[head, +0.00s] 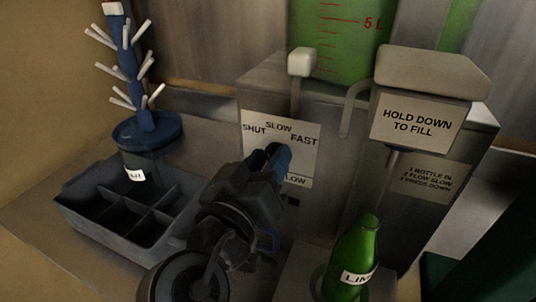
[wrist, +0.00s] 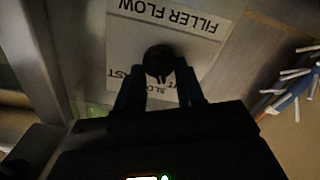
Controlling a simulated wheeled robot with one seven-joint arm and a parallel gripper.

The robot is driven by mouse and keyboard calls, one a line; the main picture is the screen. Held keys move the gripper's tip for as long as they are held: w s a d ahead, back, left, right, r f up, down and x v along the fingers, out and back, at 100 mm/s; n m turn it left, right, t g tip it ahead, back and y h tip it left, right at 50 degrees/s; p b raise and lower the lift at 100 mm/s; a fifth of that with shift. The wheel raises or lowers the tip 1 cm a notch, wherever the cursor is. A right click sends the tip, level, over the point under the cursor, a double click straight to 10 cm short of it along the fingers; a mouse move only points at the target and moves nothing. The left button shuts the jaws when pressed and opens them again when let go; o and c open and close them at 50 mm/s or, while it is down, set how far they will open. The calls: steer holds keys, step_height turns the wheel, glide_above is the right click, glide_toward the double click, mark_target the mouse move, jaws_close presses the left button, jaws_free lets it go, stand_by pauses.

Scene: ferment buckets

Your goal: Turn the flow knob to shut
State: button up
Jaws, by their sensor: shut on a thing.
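The flow knob (wrist: 158,60) is a dark round knob on a white dial plate. The plate (head: 301,160) reads SHUT at left, SLOW at top and FAST at right; its lower lettering reads FILLER FLOW in the wrist view, where everything appears upside down. My gripper (wrist: 159,84) has one finger on each side of the knob and is shut on it. In the head view my gripper (head: 277,158) reaches the plate and hides the knob. I cannot tell clearly which mark the knob points to.
A green bottle (head: 352,262) stands upright below the filler head (head: 420,118), close right of my arm. A grey divided crate (head: 95,222) lies at left, with a blue bottle tree (head: 146,128) behind it. A green-filled bucket (head: 335,50) stands above the plate.

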steer(key=shift+a+f+n+p, duration=0.1)
steer(key=shift+n+p, duration=0.9)
steer(key=shift+n, duration=1.1)
steer(key=o, duration=1)
steer(key=b+v, duration=0.1)
steer(key=v, duration=0.6)
steer(key=shift+s+a+b, duration=0.15)
steer(key=shift+s+b, duration=0.2)
